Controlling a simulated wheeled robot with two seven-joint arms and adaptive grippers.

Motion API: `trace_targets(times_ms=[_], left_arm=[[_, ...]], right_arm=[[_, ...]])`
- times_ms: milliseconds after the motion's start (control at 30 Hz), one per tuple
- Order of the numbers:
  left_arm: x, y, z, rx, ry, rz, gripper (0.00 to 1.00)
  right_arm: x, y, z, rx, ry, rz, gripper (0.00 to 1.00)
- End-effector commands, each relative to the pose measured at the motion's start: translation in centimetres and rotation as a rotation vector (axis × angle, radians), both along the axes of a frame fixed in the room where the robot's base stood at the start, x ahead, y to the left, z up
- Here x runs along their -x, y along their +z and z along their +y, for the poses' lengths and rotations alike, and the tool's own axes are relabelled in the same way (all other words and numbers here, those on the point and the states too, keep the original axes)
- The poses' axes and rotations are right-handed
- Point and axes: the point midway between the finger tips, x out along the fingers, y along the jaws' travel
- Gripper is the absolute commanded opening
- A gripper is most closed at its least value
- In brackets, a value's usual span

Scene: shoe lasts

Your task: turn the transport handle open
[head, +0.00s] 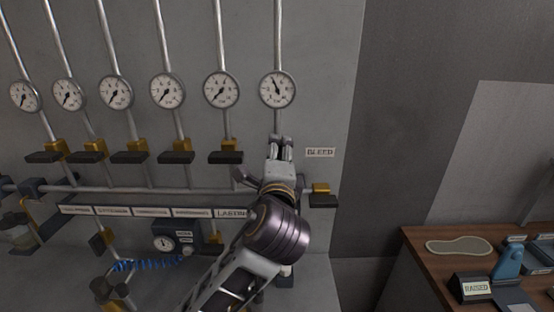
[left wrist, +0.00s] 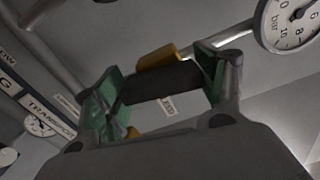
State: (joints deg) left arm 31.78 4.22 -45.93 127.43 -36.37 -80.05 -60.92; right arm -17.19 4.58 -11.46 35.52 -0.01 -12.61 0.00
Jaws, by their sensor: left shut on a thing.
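The transport handle (left wrist: 163,84) is a dark bar on a yellow valve body (left wrist: 160,57) in the left wrist view. My left gripper (left wrist: 166,88) is shut on it, with a green-padded finger at each end of the bar. A label starting "TRANSP" (left wrist: 48,114) shows at the left of that view. In the head view my left gripper (head: 281,150) is at the rightmost pipe, below its gauge (head: 277,89), and hides the handle. I cannot tell how far the handle is turned. My right gripper is not in view.
Several similar dark handles on yellow valves, such as the nearest one (head: 225,157), line up to the left. A valve (head: 320,190) under the BLEED label (head: 320,153) is close on the right. A wooden bench (head: 415,244) with a RAISED sign (head: 476,288) stands at lower right.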

Motion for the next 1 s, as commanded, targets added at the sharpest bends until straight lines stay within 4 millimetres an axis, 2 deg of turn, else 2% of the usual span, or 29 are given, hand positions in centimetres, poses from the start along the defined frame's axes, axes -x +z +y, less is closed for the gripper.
trace_targets(times_ms=[300, 833, 867, 1000], left_arm=[[-0.01, -0.18, 0.01, 0.153, 0.0, 0.002, 0.47], [-0.01, -0.17, -0.01, 0.182, 0.0, 0.003, 0.47], [-0.01, -0.18, -0.01, 0.182, 0.0, 0.003, 0.75], [-0.01, -0.14, -0.01, 0.181, 0.0, 0.002, 0.93]], right_arm=[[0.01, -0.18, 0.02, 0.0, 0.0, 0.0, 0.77], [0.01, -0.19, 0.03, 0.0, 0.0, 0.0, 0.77], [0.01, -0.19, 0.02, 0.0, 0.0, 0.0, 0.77], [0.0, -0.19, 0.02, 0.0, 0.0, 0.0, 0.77]])
